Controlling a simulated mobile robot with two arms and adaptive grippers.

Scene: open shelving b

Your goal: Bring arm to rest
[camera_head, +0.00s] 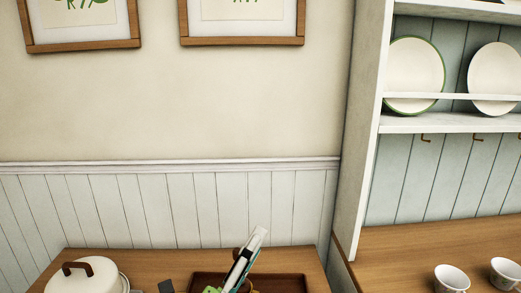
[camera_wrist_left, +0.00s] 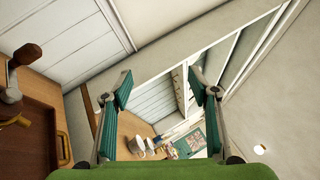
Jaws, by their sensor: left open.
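My left gripper (camera_head: 256,240) shows at the bottom centre of the head view, seen narrow from the side, in front of the wooden counter and a brown tray. In the left wrist view the gripper (camera_wrist_left: 164,88) has its two teal-padded fingers spread wide apart. Nothing is between the fingers; the shelving shows through the gap beyond them. My right gripper is in neither view.
A brown tray (camera_head: 290,281) and a white lidded dish (camera_head: 82,280) stand on the left counter (camera_head: 150,258). Two white cups (camera_head: 452,278) stand on the right counter. Plates (camera_head: 414,72) stand on the shelf (camera_head: 455,122). The upright panel (camera_head: 362,130) divides the two areas.

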